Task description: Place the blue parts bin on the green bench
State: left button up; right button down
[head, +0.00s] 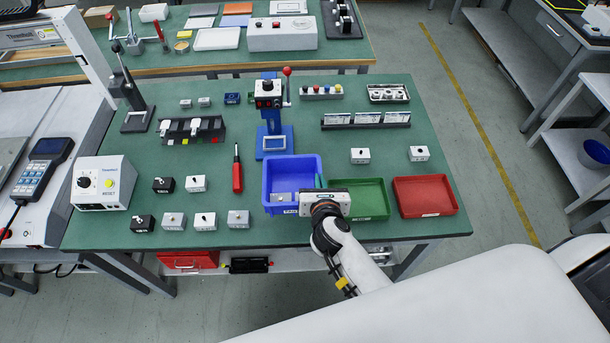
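The blue parts bin (283,172) sits on the green bench (300,125) near its front edge, apparently flat on the top. A small grey piece shows inside it, and a label is on its front wall. My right gripper (318,189) comes in from the front and overlaps the bin's right front corner. Its housing hides its fingertips, so I cannot tell whether it grips the bin's wall. My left gripper is not in view.
A green bin (372,197) and a red bin (424,196) stand to the right. A blue-based press (274,140) is just behind the blue bin. A red screwdriver (237,172) and several small switch boxes lie to the left.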

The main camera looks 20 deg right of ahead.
jog(key=shift+f+b, duration=0.6)
jog(key=shift+f, duration=2.3)
jog(key=shift+f, duration=0.15)
jog(key=c, duration=1.6)
grip_release()
jog(key=shift+c, duration=0.2)
jog(key=b+v, duration=0.1)
jog(key=v, duration=1.1)
